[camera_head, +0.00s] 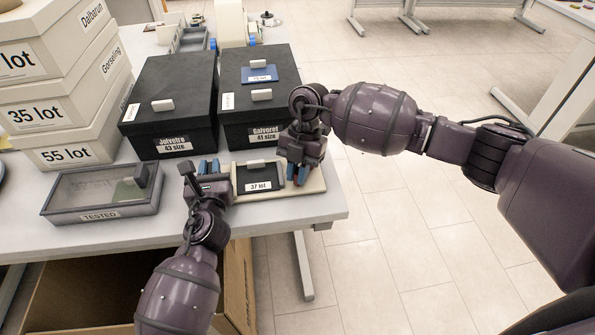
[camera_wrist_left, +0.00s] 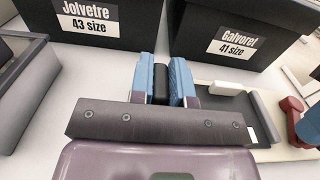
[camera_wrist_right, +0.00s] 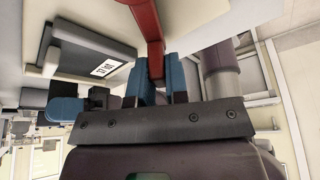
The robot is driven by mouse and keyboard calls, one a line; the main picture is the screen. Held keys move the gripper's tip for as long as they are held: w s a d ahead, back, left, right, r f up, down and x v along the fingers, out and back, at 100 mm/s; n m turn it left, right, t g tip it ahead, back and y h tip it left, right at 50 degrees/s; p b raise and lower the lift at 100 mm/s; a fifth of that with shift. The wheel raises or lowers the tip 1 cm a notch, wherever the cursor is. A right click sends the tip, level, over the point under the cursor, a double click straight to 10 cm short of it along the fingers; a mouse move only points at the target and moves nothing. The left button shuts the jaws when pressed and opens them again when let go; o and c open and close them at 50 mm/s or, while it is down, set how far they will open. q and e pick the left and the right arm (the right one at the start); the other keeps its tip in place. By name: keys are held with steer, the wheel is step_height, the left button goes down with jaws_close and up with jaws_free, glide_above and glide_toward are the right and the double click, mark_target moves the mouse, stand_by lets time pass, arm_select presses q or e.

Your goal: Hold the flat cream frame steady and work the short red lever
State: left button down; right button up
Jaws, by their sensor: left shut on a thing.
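The flat cream frame (camera_head: 317,186) lies at the table's front right, with a dark panel (camera_head: 258,178) labelled "37 lot" on it. It also shows in the left wrist view (camera_wrist_left: 278,148). My left gripper (camera_head: 208,167) is at the frame's left end, shut on a narrow black piece (camera_wrist_left: 160,85); I cannot tell how that piece joins the frame. The short red lever (camera_wrist_right: 147,25) comes down to the fingertips of my right gripper (camera_wrist_right: 161,75). Its red part also shows in the left wrist view (camera_wrist_left: 291,104). I cannot tell whether the right fingers press on it.
Black shoe boxes marked Jolvetre (camera_head: 170,100) and Galvoret (camera_head: 250,110) stand close behind. Cream boxes (camera_head: 62,113) are stacked at the left, with a grey tray (camera_head: 100,192) marked TESTED in front. A cardboard box (camera_head: 237,275) is below the table edge.

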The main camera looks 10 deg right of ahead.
steer(key=shift+a, duration=0.1)
jaws_close()
steer(key=shift+w+a+m, duration=0.1)
steer(key=shift+w+m, duration=0.05)
steer(key=shift+m, duration=0.25)
steer(key=o, duration=0.7)
jaws_free()
steer(key=v, duration=1.2)
